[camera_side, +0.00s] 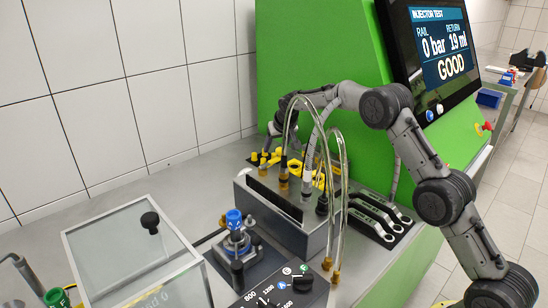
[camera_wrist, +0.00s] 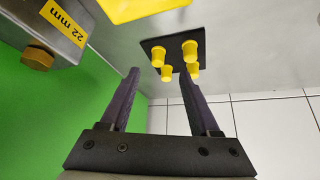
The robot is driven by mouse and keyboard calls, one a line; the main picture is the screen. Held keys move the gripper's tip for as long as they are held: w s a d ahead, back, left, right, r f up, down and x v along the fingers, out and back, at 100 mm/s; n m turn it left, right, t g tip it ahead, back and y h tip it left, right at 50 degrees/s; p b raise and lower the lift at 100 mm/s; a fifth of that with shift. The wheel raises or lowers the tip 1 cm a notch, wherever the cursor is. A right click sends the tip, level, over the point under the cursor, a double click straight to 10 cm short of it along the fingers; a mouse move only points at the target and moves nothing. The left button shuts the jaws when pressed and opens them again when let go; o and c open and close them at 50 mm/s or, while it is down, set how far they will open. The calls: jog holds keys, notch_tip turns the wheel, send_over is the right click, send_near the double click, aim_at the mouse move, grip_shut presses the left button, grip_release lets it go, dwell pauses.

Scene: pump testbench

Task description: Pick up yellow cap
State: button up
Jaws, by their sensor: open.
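Several yellow caps (camera_wrist: 190,50) stand on a small black plate (camera_wrist: 185,38) in the wrist view, between and beyond the fingertips. In the side view the yellow caps (camera_side: 254,157) show small at the back of the bench, beside the green housing. My gripper (camera_wrist: 160,78) is open, with its two dark fingers apart and nothing between them. The caps look to be a little past the fingertips, nearer the right finger.
A grey metal block (camera_side: 290,215) with clear looped hoses (camera_side: 335,150) stands in front of my arm. Wrenches (camera_side: 375,215) lie right of the block.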

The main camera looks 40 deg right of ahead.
aim_at(274, 154)
jog(key=x, duration=0.4)
jog(key=shift+s+d+f, duration=0.15)
jog(key=shift+d+f, duration=0.05)
jog(key=shift+f, duration=0.05)
grip_shut()
